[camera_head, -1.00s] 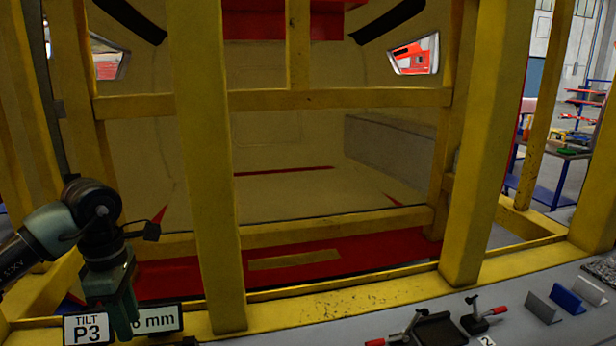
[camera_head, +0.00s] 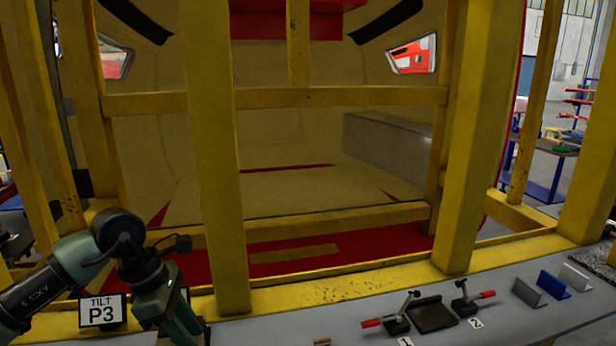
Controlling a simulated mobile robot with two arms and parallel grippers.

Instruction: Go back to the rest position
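My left arm comes in from the lower left, and my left gripper (camera_head: 182,325) points down in front of the yellow frame's left post. Its fingertips are cut off or hidden at the bottom edge, so its opening does not show. No held object is visible at it. My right gripper is outside the view. The yellow frame (camera_head: 214,160) stands in front of the beige nosecone shell (camera_head: 290,135), which has a red floor edge.
A grey bench (camera_head: 370,310) runs along the front. It carries two red-handled toggle clamps (camera_head: 398,315) (camera_head: 465,298), a dark block (camera_head: 432,314), and grey, blue (camera_head: 554,285) and white angle pieces. A "TILT P3" sign (camera_head: 103,311) stands beside my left arm.

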